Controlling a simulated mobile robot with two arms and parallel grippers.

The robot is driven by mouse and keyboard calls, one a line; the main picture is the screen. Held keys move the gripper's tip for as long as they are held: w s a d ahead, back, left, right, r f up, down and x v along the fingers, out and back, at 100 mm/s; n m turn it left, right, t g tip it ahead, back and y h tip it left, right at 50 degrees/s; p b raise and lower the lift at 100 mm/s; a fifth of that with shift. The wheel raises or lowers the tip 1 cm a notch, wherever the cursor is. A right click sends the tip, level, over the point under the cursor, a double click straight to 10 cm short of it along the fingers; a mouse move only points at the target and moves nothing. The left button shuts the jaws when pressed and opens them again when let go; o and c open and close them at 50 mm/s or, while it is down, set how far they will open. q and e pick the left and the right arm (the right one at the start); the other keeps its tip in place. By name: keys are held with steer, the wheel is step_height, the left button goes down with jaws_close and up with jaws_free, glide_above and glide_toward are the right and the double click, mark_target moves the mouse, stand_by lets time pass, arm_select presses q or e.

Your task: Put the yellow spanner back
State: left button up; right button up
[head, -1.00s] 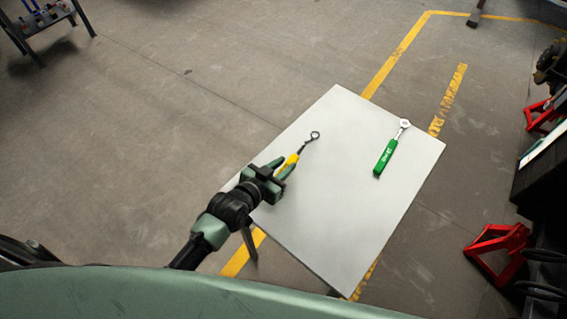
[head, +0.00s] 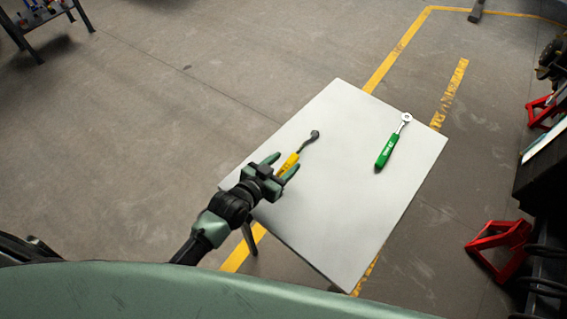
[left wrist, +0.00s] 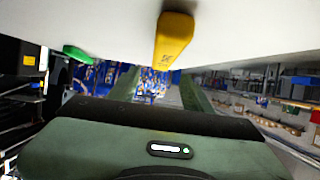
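The yellow spanner (head: 288,163) lies on the white tabletop (head: 330,220), its dark ring end pointing away to the upper right. In the left wrist view its yellow handle (left wrist: 173,40) shows end-on against the white surface. My left gripper (head: 282,166) is at the table's left part, fingers spread on either side of the yellow handle. In the left wrist view the fingers (left wrist: 158,92) are wide apart with a gap between them, and the handle is not gripped. My right gripper is not in view.
A green-handled ratchet (head: 387,150) lies on the right part of the table; its green end also shows in the left wrist view (left wrist: 76,52). Red stands (head: 500,245) are on the floor at right. A dark rack (head: 45,15) stands at upper left. The floor at left is clear.

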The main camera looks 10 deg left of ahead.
arm_select(q)
steer(key=shift+f, duration=0.1)
steer(key=shift+v, duration=3.95)
